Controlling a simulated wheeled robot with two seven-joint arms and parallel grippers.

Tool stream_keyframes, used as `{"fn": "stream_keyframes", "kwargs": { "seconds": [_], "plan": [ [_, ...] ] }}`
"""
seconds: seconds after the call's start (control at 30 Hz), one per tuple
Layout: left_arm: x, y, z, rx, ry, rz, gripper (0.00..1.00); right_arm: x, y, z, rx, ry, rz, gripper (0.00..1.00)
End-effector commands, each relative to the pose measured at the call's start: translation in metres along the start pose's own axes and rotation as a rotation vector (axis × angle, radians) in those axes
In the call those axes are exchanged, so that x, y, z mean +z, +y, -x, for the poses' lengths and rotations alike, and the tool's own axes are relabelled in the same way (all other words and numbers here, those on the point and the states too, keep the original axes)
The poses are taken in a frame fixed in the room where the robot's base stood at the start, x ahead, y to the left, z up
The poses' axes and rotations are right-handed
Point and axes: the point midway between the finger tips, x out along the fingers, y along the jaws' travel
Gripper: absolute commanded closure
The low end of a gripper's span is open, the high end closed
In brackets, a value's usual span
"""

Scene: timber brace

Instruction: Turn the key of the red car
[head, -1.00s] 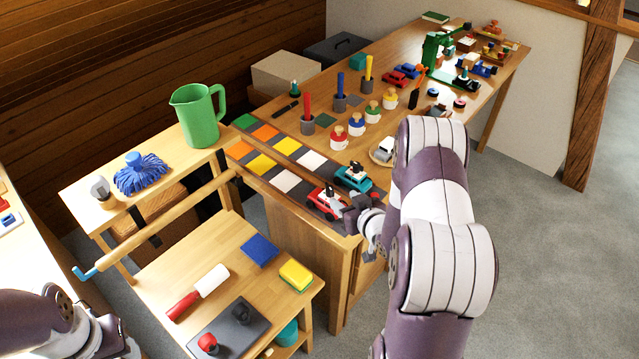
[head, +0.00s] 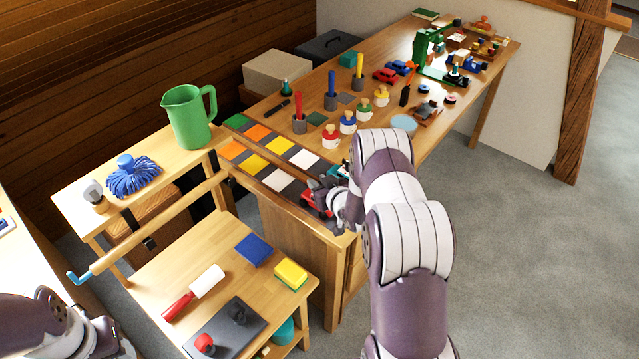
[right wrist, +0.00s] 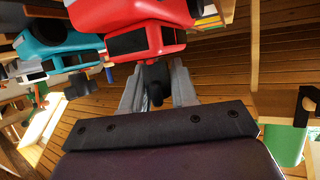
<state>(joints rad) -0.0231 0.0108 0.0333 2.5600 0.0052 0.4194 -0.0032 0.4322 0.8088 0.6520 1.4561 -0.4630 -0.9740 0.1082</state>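The red car (head: 314,202) stands at the near end of the long table, partly hidden by my right gripper (head: 328,190). In the right wrist view the red car (right wrist: 130,12) fills the top. A dark knob, which looks like its key (right wrist: 154,80), sits between the two grey fingers of the right gripper (right wrist: 156,88). The fingers flank the knob closely; whether they press on it cannot be told. The teal car (head: 338,172) is just behind the red one, and it also shows at the left of the wrist view (right wrist: 55,38). My left gripper is out of view.
Coloured tiles (head: 277,180) lie left of the cars. Knobbed pots (head: 348,122) and upright coloured rods stand farther back. A low table (head: 225,235) with a roller, sponge and grey plate is nearer. A green jug (head: 188,117) stands on a shelf. Open floor lies right.

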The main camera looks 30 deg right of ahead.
Motion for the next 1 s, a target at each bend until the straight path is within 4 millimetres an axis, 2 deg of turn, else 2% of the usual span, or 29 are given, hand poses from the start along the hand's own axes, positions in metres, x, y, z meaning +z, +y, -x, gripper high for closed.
{"fn": "stream_keyframes", "kwargs": {
  "seconds": [0.03,0.07,0.47,1.0],
  "plan": [
    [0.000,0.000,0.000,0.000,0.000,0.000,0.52,0.000,0.000,0.000,0.000,0.000,0.000,0.94],
    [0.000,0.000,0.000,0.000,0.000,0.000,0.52,0.000,0.000,0.000,0.000,0.000,0.000,1.00],
    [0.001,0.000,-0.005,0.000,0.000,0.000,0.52,0.001,0.000,0.000,0.058,0.000,-0.024,1.00],
    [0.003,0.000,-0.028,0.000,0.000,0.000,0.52,0.002,0.006,0.001,0.473,0.001,-0.196,1.00]
  ]
}}
